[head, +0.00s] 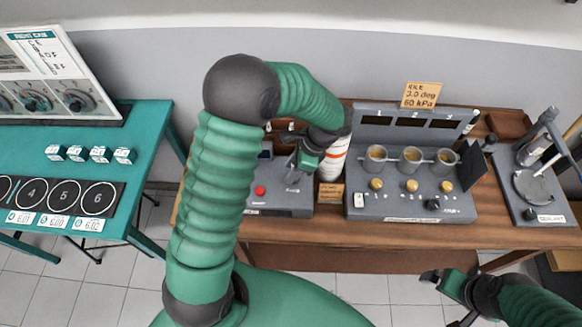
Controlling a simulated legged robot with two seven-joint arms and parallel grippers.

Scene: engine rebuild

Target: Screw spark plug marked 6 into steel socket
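My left gripper (297,163) reaches over the grey unit with a red button (260,190) on the wooden bench. Its fingers are small and dark against the unit, so I cannot tell whether they are open or shut, or whether they hold anything. My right gripper (442,297) is low at the right, in front of the bench, with its fingers apart and nothing seen between them. I cannot make out a spark plug marked 6 or pick out the steel socket. A black mat (115,195) on the teal table bears circles numbered 4, 5 and 6.
Several small teal-and-white blocks (99,154) sit behind the mat. A white-and-orange can (334,160) stands beside my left gripper. A grey panel unit (460,206) with three brass knobs is right of it. A lever device (530,187) stands at the far right.

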